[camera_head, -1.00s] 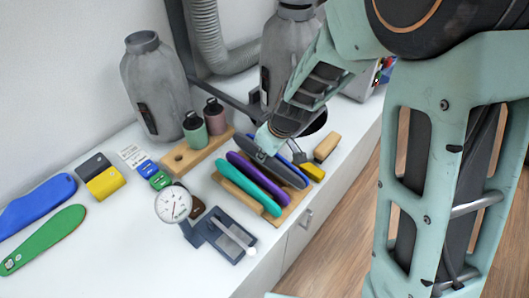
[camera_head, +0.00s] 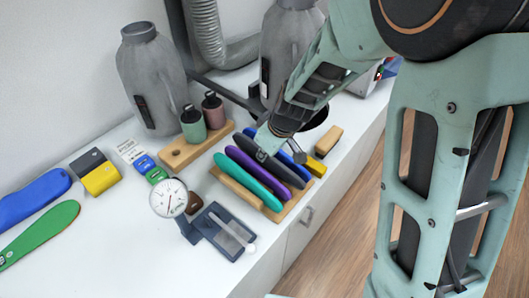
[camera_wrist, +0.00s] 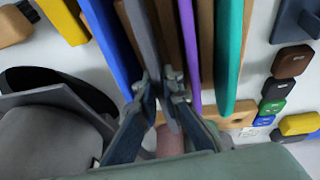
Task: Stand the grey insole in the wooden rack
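The grey insole (camera_head: 281,173) stands on edge in the wooden rack (camera_head: 294,211), between a purple insole (camera_head: 256,172) and a blue insole (camera_head: 291,165). My gripper (camera_head: 268,142) is at its upper back end. In the wrist view, the fingers of my gripper (camera_wrist: 160,84) lie on both sides of the grey insole (camera_wrist: 143,30) and look closed on it. Its lower edge is hidden in the rack.
A dial gauge (camera_head: 169,198) and a dark tray (camera_head: 225,231) stand left of the rack. A wooden block with green and pink bottles (camera_head: 193,127) is behind it. Grey canisters (camera_head: 152,80) stand at the back. Blue and green insoles (camera_head: 42,232) lie at the far left.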

